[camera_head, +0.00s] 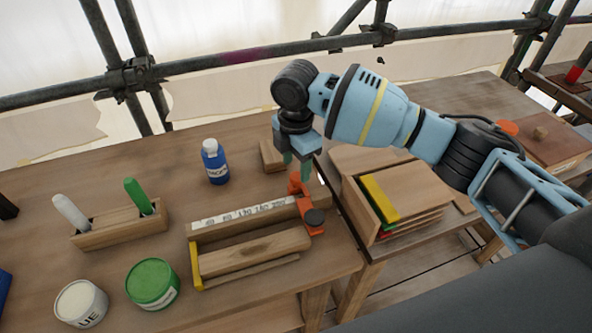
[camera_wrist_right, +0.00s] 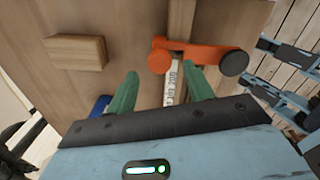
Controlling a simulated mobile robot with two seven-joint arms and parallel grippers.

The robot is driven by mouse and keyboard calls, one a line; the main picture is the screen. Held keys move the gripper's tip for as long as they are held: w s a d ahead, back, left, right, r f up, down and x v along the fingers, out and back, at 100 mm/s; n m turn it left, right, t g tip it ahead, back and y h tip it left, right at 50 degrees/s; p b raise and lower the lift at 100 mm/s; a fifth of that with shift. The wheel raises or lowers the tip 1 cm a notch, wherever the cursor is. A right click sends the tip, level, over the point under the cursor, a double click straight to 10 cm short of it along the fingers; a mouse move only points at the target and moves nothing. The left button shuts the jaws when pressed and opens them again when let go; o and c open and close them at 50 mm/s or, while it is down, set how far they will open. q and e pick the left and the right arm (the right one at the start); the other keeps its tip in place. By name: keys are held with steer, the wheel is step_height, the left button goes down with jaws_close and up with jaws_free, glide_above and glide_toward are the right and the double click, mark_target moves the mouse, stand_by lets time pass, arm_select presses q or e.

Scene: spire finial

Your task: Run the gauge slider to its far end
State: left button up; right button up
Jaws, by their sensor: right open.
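The orange gauge slider (camera_head: 309,212) with its dark knob sits at the right end of the wooden gauge (camera_head: 212,236), by the end of its white numbered scale (camera_head: 240,213). In the right wrist view the slider (camera_wrist_right: 200,55) lies just beyond the fingertips, with the scale strip (camera_wrist_right: 172,84) running between the green fingers. My right gripper (camera_head: 298,165) points down above the slider's rear part. It is open with nothing between its fingers; I cannot tell whether a finger touches the slider. My left gripper is not in view.
A wooden block (camera_head: 271,157) lies behind the gauge. A blue bottle (camera_head: 215,162), a marker holder (camera_head: 120,228) and a green-lidded pot (camera_head: 153,284) stand to the left. A wooden rack (camera_head: 362,215) with coloured boards stands at right, across a gap between tables.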

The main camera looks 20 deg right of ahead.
mark_target(296, 187)
steer(key=shift+f, duration=1.5)
steer(key=shift+d, duration=0.1)
jaws_close()
